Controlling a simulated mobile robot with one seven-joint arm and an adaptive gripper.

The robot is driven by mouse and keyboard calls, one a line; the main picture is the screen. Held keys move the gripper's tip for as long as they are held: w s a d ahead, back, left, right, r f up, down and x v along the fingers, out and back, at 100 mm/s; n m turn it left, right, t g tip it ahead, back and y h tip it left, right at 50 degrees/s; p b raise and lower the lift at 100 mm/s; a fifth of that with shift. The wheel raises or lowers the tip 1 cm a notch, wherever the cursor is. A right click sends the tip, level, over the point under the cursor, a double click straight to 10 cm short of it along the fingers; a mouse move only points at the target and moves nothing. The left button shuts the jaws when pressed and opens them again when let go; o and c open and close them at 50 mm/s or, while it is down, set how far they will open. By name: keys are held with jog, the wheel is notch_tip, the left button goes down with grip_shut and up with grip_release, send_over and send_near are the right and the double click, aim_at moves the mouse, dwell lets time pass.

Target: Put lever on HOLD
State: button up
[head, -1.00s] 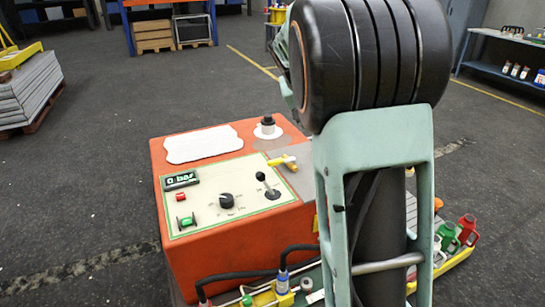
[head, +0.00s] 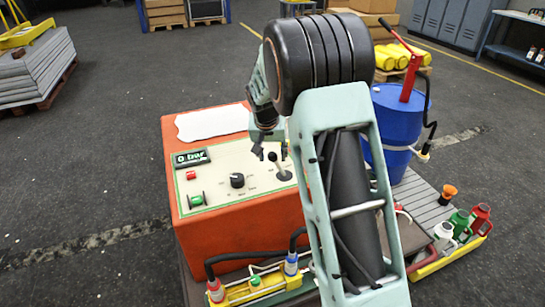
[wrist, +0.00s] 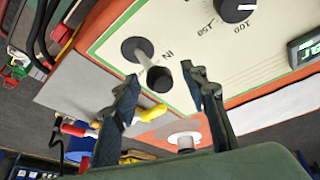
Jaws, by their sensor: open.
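The lever (head: 283,173) is a short metal stick with a black ball knob, set in a round dark base on the orange control box's cream panel (head: 222,192). In the head view it leans up and to the left. The wrist view shows the lever's black knob (wrist: 159,79) and its base; an "IN" mark is beside it. I cannot read a HOLD label. My gripper (head: 270,151) is open over the panel at the lever. In the wrist view its fingertips (wrist: 160,75) appear on either side of the knob, with gaps; depth is hard to tell.
The panel also has a black dial (head: 237,180), a green switch (head: 196,200), a red button (head: 190,175) and a bar display (head: 191,158). A blue barrel (head: 398,125) with a red pump stands behind my arm. Hose fittings (head: 255,288) lie at the front.

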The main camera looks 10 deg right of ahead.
jog(key=shift+w+d+f, duration=0.15)
jog(key=shift+w+f, duration=0.1)
jog(key=shift+f, duration=0.3)
grip_shut()
